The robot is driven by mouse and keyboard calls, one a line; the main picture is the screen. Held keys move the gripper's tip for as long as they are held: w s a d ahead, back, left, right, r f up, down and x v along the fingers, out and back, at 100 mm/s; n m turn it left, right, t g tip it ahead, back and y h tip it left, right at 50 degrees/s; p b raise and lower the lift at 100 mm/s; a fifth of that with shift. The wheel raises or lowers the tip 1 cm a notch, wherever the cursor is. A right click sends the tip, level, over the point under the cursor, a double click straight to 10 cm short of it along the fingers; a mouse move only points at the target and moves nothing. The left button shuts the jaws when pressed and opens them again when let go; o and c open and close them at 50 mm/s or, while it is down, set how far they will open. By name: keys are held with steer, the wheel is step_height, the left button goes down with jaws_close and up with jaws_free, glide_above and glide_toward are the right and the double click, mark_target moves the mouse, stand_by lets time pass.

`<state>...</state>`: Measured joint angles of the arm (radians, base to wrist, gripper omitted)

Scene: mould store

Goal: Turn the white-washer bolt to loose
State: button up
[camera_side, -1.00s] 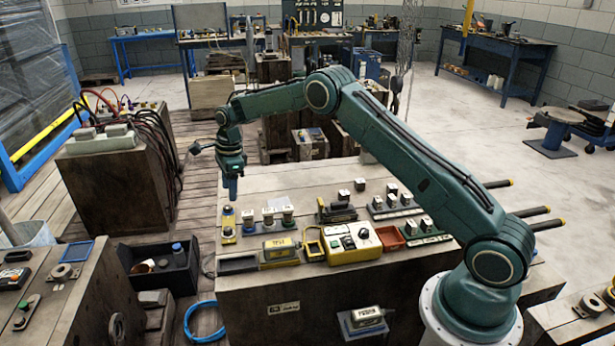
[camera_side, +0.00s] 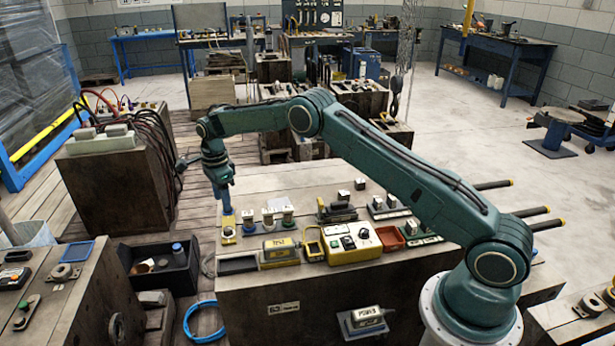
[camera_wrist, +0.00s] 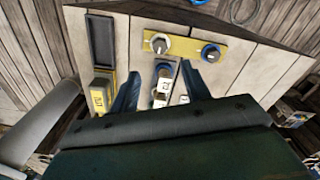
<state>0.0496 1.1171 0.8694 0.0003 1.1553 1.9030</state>
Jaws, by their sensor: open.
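A yellow plate (camera_wrist: 184,48) with two bolts lies at the left end of the wooden bench. In the wrist view the white-washer bolt (camera_wrist: 157,44) is on the plate's left part, and a blue-ringed bolt (camera_wrist: 211,53) is on its right. In the side view the plate (camera_side: 229,239) shows below my gripper (camera_side: 227,211), which points down and covers part of it. In the wrist view my gripper (camera_wrist: 160,70) has its two blue fingers spread with nothing held. The white-washer bolt appears just beyond the fingertips, not between them. I cannot tell the exact height gap.
Lettered blocks on round bases (camera_side: 268,216) stand close right of the plate. A black tray (camera_side: 238,265) and a yellow control box (camera_side: 352,243) lie along the bench front. A black bin (camera_side: 175,268) stands on the floor at left.

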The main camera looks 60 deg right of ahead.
mark_target(227, 228)
step_height(227, 228, down, 11)
steer(key=shift+r, duration=0.15)
stand_by(0.4)
steer(key=c, duration=1)
